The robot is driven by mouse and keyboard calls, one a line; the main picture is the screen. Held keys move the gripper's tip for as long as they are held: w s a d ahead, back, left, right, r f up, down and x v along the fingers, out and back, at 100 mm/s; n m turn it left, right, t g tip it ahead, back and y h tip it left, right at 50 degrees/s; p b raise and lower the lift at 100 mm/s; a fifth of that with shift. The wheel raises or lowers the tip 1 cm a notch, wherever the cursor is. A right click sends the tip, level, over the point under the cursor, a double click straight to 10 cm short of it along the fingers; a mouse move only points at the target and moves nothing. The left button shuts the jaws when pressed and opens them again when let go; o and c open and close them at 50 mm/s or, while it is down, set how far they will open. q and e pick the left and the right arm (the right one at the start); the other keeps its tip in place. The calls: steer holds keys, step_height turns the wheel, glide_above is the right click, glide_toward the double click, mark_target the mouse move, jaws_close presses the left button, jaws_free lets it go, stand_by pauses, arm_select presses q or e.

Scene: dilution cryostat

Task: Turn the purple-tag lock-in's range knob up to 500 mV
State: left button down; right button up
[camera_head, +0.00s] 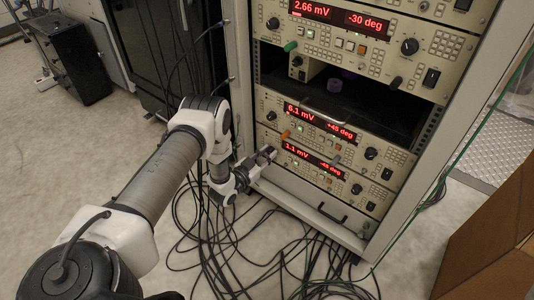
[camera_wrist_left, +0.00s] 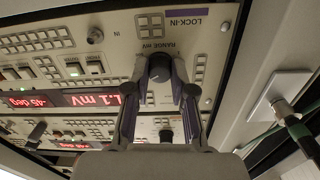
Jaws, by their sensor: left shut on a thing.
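The lock-in with the purple "LOCK-IN" tag (camera_wrist_left: 187,13) fills the left wrist view, upside down. Its red display (camera_wrist_left: 120,99) reads 1.1 mV and -45 deg. In the head view it is the lowest lock-in (camera_head: 325,180) of the rack. Its dark round range knob (camera_wrist_left: 160,68), marked "RANGE mV", sits between the fingers of my left gripper (camera_wrist_left: 160,82). The fingers are shut on the knob from both sides. In the head view my left gripper (camera_head: 268,154) reaches the left end of this lock-in, and hides the knob. The knob's pointer setting cannot be read.
Another lock-in (camera_head: 325,135), reading 6.1 mV, sits directly above, with an orange plug (camera_head: 285,134). An open bay (camera_head: 375,95) lies higher up. Black cables (camera_head: 235,255) tangle on the floor before the rack. A brown box (camera_head: 490,240) stands at the right.

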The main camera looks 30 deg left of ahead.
arm_select(q)
steer(key=shift+r+m+p, duration=0.2)
steer(key=shift+m+p, duration=0.8)
steer(key=shift+m, duration=0.2)
steer(key=m+p, duration=0.2)
steer(key=m, duration=0.1)
steer(key=shift+m, duration=0.3)
steer(key=m+p, duration=0.2)
steer(key=m, duration=0.1)
steer(key=shift+d+f, duration=0.1)
steer(key=shift+f+m+p, duration=0.1)
steer(key=shift+m+p, duration=0.6)
steer(key=shift+m, duration=0.5)
steer(key=c, duration=1)
jaws_free()
steer(key=shift+s, duration=0.1)
